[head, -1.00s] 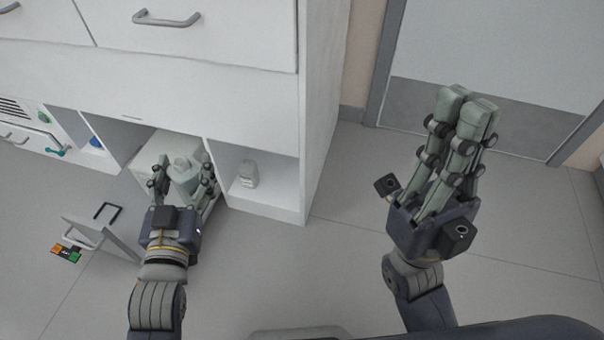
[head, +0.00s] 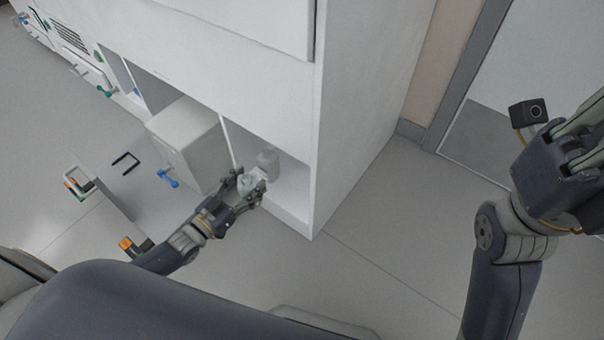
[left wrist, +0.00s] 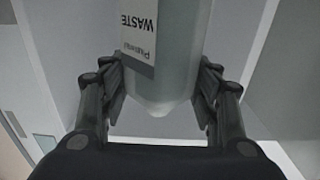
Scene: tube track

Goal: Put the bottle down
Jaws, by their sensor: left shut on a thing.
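My left gripper (head: 243,190) is shut on a pale grey-white bottle (head: 247,183) at the opening of the low shelf bay. In the left wrist view the bottle (left wrist: 177,55) sits between the two fingers, with a white label reading "WASTE". I cannot tell whether the held bottle touches the shelf floor. My right gripper (head: 585,138) is at the right edge, far from the bottles, and its fingertips are cut off.
The white cabinet (head: 365,100) rises right of the bay, its side panel close to my left gripper. A stand with a handle (head: 102,190) is on the floor at left. Grey floor is clear at right.

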